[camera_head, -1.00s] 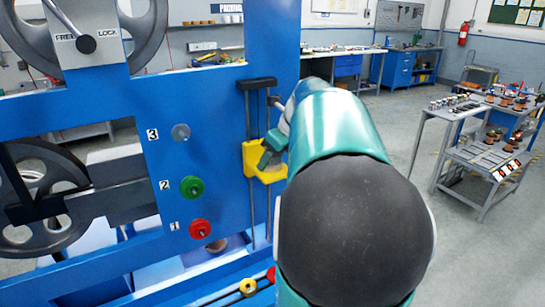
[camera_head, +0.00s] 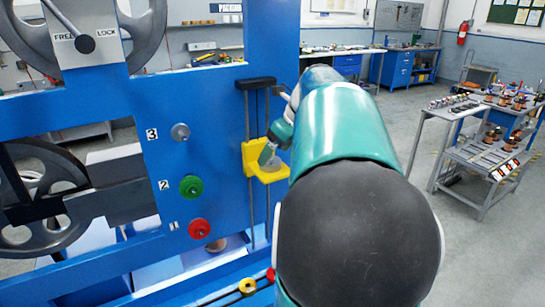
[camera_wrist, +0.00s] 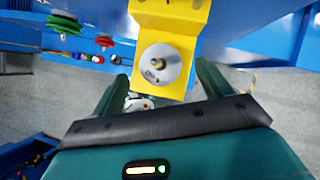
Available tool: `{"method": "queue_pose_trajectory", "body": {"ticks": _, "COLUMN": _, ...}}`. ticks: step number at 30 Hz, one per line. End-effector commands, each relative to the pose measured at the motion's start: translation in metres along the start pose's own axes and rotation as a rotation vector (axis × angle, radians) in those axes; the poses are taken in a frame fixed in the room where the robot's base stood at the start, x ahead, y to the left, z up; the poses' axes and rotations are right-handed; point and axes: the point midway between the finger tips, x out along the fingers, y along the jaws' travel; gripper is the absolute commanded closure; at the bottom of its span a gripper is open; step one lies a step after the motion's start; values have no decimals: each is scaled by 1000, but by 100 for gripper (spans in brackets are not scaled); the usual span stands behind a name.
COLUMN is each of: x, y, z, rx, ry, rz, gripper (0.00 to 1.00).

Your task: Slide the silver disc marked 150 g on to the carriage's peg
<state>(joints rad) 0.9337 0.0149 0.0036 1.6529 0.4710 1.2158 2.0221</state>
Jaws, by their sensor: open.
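The silver disc (camera_wrist: 170,72) lies flat on the yellow carriage (camera_wrist: 183,20) in the wrist view, around a brass-coloured peg (camera_wrist: 157,62) that shows through its middle. Its marking is too small to read for certain. My gripper (camera_wrist: 163,76) is open, one finger on each side of the disc and carriage plate, with gaps between. In the head view the carriage (camera_head: 250,158) hangs on two vertical rods, and my gripper (camera_head: 270,153) is at it. The disc shows there only as a small grey patch, and my arm hides part of the carriage.
The blue frame (camera_head: 215,110) carries a grey knob (camera_head: 180,132), a green knob (camera_head: 191,187) and a red knob (camera_head: 199,228) left of the carriage. A lever (camera_head: 85,43) is at upper left. Loaded trolleys (camera_head: 480,150) stand at right; the floor between is clear.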

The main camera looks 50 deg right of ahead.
Motion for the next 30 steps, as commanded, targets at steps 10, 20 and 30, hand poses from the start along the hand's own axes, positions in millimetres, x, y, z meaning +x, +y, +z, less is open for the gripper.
{"method": "queue_pose_trajectory", "body": {"ticks": 10, "x": -77, "y": 0, "z": 1, "rx": -2, "ry": -2, "rz": -3, "gripper": 22}}
{"method": "queue_pose_trajectory", "body": {"ticks": 20, "x": -104, "y": 0, "z": 0, "rx": -1, "ry": -1, "rz": 0, "gripper": 22}}
{"method": "queue_pose_trajectory", "body": {"ticks": 30, "x": -104, "y": 0, "z": 0, "rx": -1, "ry": -1, "rz": 0, "gripper": 22}}
